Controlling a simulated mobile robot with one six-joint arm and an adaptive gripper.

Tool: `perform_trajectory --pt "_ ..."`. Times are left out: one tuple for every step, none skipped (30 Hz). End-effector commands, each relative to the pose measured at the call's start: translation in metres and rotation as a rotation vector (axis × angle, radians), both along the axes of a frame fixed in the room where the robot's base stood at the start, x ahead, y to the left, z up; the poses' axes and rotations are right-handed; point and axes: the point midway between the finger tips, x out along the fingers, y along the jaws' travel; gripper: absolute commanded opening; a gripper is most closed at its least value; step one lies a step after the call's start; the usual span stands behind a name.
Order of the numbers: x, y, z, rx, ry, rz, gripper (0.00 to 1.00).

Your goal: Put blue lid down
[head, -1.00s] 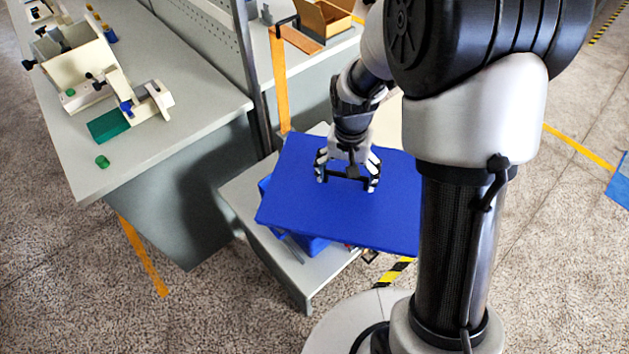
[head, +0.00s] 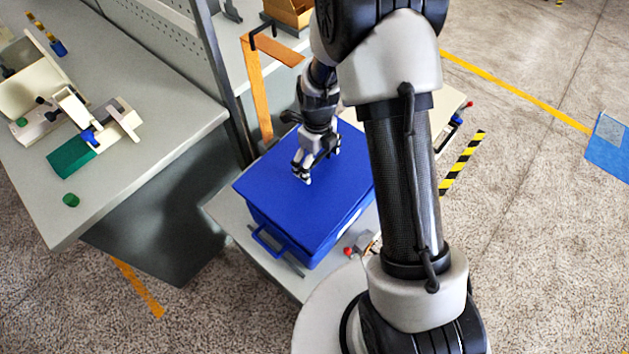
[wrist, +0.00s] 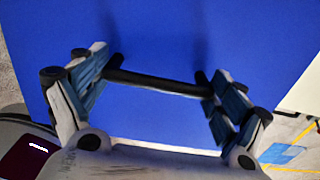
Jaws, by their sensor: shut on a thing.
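The blue lid (head: 278,180) is a flat blue panel in the head view. It lies over a blue box (head: 295,241) on a low grey table, roughly lined up with it. Whether the lid rests fully on the rim is hard to tell. My gripper (head: 308,175) is above the lid's middle, shut on its dark bar handle. In the wrist view my gripper (wrist: 158,88) has a finger at each end of the handle (wrist: 155,81). The lid (wrist: 160,30) fills most of that view. My arm hides the lid's right part in the head view.
The low table (head: 222,212) carries the box, with a red-knobbed part (head: 349,251) at its front right. A workbench (head: 150,110) with a green block (head: 72,157) and a green cap (head: 70,200) stands left. An upright post (head: 228,85) is close behind the box.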

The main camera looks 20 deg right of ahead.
Motion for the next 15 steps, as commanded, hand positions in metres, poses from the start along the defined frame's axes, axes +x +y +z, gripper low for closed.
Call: perform_trajectory --pt "0.000 0.000 -0.005 0.000 0.001 -0.014 0.52" --pt "0.000 0.000 -0.009 0.000 0.001 -0.021 0.52" --pt "-0.001 0.000 -0.017 0.000 0.003 -0.025 0.52" --pt "-0.001 0.000 -0.023 0.000 0.004 -0.026 0.52" --pt "-0.001 0.000 -0.030 0.001 0.004 -0.026 0.52" --pt "-0.001 0.000 -0.038 0.000 0.004 -0.025 0.52" --pt "-0.001 0.000 -0.043 0.000 0.004 -0.025 0.52" --pt "-0.001 0.000 -0.048 0.000 0.004 -0.025 0.52" --pt "-0.001 0.000 -0.054 0.000 0.003 -0.025 0.52" --pt "0.000 0.000 -0.057 0.000 0.001 -0.024 0.52" --pt "0.000 0.000 -0.060 0.000 0.001 -0.024 0.52" --pt "0.000 0.000 -0.062 0.000 0.001 -0.024 0.52" --pt "0.000 0.000 -0.064 0.000 0.001 -0.024 0.52" --pt "0.000 0.000 -0.066 0.000 0.001 -0.024 0.52" --pt "0.000 0.000 -0.069 0.000 0.001 -0.023 0.52"
